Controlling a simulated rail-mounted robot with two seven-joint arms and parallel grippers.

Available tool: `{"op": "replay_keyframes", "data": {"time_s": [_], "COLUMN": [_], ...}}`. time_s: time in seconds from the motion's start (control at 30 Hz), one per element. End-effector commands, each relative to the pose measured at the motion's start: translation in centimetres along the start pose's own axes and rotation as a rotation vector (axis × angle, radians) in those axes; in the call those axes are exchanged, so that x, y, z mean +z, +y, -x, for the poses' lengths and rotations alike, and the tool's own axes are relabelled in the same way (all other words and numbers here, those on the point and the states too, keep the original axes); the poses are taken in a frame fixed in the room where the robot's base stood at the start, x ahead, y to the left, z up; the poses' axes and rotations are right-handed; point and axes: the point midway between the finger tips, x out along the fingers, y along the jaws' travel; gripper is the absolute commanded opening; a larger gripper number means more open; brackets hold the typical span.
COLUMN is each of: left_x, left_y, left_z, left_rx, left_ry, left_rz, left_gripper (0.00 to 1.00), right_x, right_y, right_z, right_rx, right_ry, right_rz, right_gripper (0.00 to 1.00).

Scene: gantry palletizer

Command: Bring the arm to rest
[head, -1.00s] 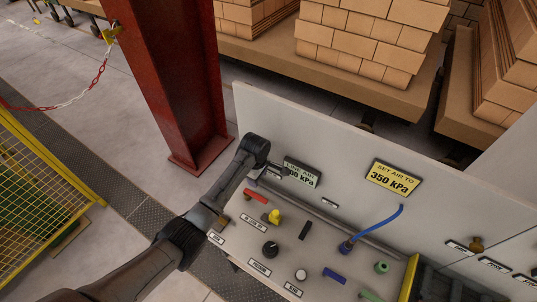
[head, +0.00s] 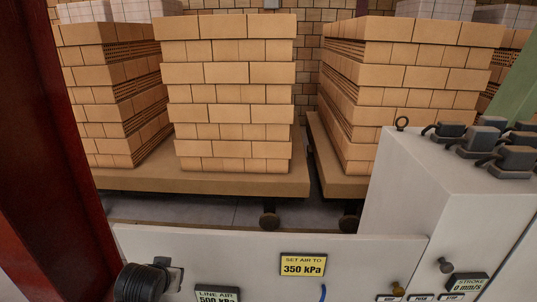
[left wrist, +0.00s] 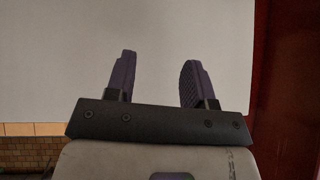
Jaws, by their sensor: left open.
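My left arm shows at the bottom left of the head view as a black wrist part (head: 148,281) in front of the pale panel (head: 215,248); its fingers cannot be made out there. In the left wrist view my left gripper (left wrist: 160,78) has its two dark purple fingers apart, with nothing between them. A plain pale surface (left wrist: 220,35) fills the view beyond the fingers. My right gripper is in neither view.
A yellow sign (head: 303,265) reads 350 kPa; a line air display (head: 217,295) reads 500 kPa. A pale cabinet (head: 400,190) stands at the right. A red column (head: 45,150) rises at the left. Pallets of bricks (head: 230,100) stand behind.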

Motion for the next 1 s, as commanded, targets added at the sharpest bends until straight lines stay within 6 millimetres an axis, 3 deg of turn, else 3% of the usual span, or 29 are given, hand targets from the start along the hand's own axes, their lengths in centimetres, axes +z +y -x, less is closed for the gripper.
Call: {"op": "replay_keyframes", "data": {"time_s": [0.13, 0.2, 0.4, 0.7, 0.8, 1.0], "left_x": [3.8, 6.8, 16.1, 30.6, 34.1, 38.1], "left_y": [1.7, 2.4, 3.7, 5.1, 5.4, 5.7], "left_z": [5.3, 7.5, 11.5, 13.4, 14.2, 15.3], "left_rx": [0.007, 0.015, 0.052, 0.111, 0.123, 0.135], "left_ry": [0.129, 0.153, 0.100, -0.198, -0.281, -0.377], "left_rz": [-0.124, -0.128, -0.116, -0.103, -0.102, -0.103], "left_gripper": [0.49, 0.49, 0.49, 0.49, 0.49, 0.49], "right_x": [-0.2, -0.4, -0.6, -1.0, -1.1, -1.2], "right_y": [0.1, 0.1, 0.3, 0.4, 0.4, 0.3], "right_z": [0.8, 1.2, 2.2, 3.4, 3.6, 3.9], "right_rx": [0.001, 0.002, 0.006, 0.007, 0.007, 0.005], "right_ry": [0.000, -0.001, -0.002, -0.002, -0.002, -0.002], "right_rz": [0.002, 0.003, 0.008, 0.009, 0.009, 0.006], "right_gripper": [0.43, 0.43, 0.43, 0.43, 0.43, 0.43]}}
